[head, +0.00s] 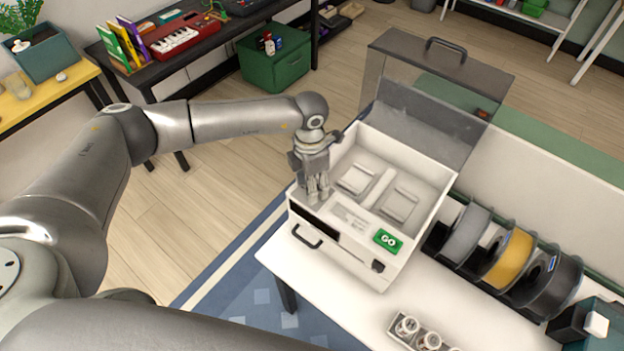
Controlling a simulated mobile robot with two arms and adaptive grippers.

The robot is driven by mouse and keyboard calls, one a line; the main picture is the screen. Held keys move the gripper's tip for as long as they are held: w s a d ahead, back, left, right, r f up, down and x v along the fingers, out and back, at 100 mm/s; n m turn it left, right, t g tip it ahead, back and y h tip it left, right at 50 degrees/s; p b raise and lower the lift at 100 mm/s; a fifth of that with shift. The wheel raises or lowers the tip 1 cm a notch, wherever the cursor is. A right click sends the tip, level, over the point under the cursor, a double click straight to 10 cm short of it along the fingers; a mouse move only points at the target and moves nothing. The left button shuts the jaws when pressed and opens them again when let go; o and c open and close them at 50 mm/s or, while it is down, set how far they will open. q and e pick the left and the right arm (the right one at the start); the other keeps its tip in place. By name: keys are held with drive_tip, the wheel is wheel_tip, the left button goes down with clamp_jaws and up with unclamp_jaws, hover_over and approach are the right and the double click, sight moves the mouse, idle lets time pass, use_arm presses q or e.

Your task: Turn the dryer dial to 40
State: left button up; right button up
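The dryer is a white box (424,232) on a white table, with its clear lid raised and two grey pads inside. Its front top panel has a green GO button (387,240) and a small printed label (350,216). A dark strip (314,221) lies at the panel's left part. My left gripper (319,196) points down at the left end of this panel, its fingers close together. I cannot make out the dial or its setting; the gripper covers that part of the panel. Whether the fingers touch anything is unclear. My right gripper is out of view.
Filament spools (508,258) stand right of the dryer, and a tray of small jars (421,336) lies in front. A grey case with a handle (437,66) stands behind. The white table (335,308) is bare at the dryer's front.

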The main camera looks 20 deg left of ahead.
use_arm(q)
drive_tip(key=shift+f, duration=0.2)
drive_tip(key=c, duration=1)
